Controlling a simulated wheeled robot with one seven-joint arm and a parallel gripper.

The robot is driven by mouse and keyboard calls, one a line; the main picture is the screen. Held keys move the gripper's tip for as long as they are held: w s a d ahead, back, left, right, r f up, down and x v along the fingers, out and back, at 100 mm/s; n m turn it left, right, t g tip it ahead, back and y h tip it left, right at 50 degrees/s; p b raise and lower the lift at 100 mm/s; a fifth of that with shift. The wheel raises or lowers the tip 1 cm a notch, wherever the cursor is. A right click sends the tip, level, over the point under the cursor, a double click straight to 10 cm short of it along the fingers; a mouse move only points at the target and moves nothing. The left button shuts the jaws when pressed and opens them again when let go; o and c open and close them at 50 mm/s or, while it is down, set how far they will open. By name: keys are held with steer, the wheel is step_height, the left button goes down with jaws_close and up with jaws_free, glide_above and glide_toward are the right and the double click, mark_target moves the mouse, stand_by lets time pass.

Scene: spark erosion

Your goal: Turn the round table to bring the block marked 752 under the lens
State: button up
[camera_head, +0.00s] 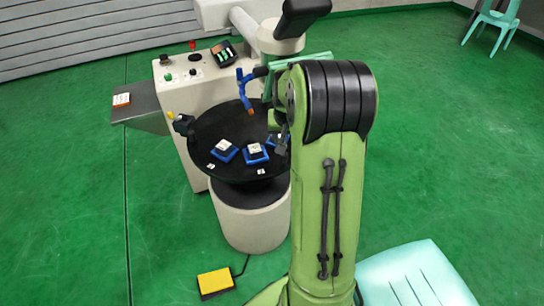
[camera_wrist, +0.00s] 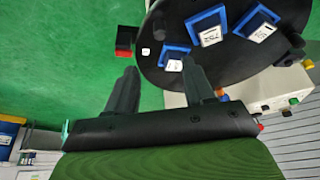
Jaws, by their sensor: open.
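The black round table (camera_head: 205,125) stands on a pale round pedestal and carries several blocks in blue holders near its front edge. In the wrist view the table (camera_wrist: 240,72) fills the top right. A middle block (camera_wrist: 210,36) there has a small label that may read 752, but it is blurred. Another block (camera_wrist: 262,32) is to its right, and one (camera_wrist: 173,65) shows partly behind a finger. My gripper (camera_wrist: 160,84) is open and empty, one finger overlapping the table's rim in view; contact cannot be told. The lens is not clearly visible.
The pale machine (camera_head: 225,80) with its control panel stands behind the table. A blue hose (camera_head: 243,90) hangs over the table. A grey side shelf (camera_head: 140,105) juts left. A yellow foot pedal (camera_head: 215,282) lies on the floor in front. Green floor is clear at left.

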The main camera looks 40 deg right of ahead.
steer(key=b+x, duration=0.4)
steer(key=x, duration=1.1)
steer(key=shift+w+d+f+b, duration=0.1)
steer(key=shift+w+f+b, duration=0.05)
steer(key=shift+f+b, duration=0.2)
steer(key=shift+r, duration=0.1)
steer(key=shift+c, duration=0.5)
jaws_close()
